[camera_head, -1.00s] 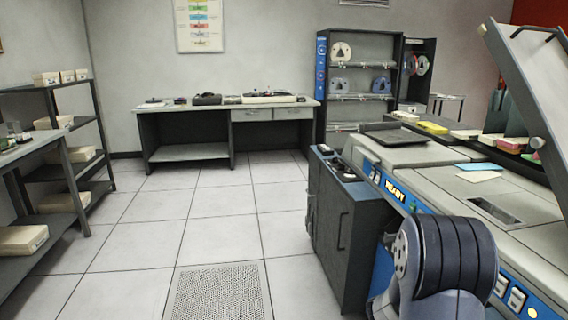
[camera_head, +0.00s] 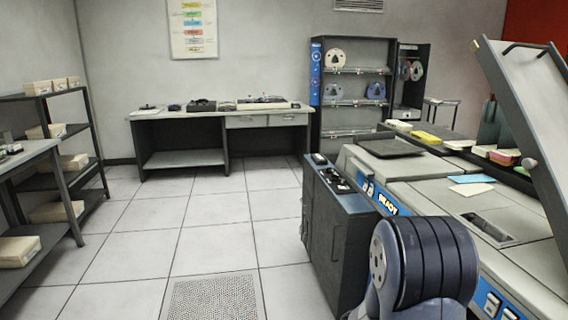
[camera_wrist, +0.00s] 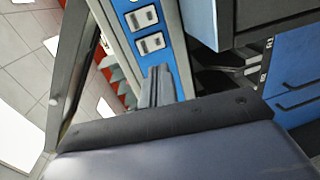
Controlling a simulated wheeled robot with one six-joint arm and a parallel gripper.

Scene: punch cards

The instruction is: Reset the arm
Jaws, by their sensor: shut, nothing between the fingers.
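My gripper (camera_wrist: 158,78) shows in the wrist view as a narrow grey pair of fingers past the dark wrist edge. The fingers are together with nothing between them. They point toward the blue and grey front of the machine, close to its white square buttons (camera_wrist: 150,43). In the head view a rounded dark blue-grey link of my arm stands at the lower right, in front of the machine (camera_head: 425,190). The gripper itself does not show in the head view. I cannot tell whether the fingers touch the machine.
The machine's raised panel (camera_head: 525,110) leans at the right. A dark cabinet (camera_head: 335,235) stands beside the machine. A desk (camera_head: 185,160) and a tape rack (camera_head: 318,110) are at the back, shelves (camera_head: 85,155) at the left. The tiled floor in the middle is clear.

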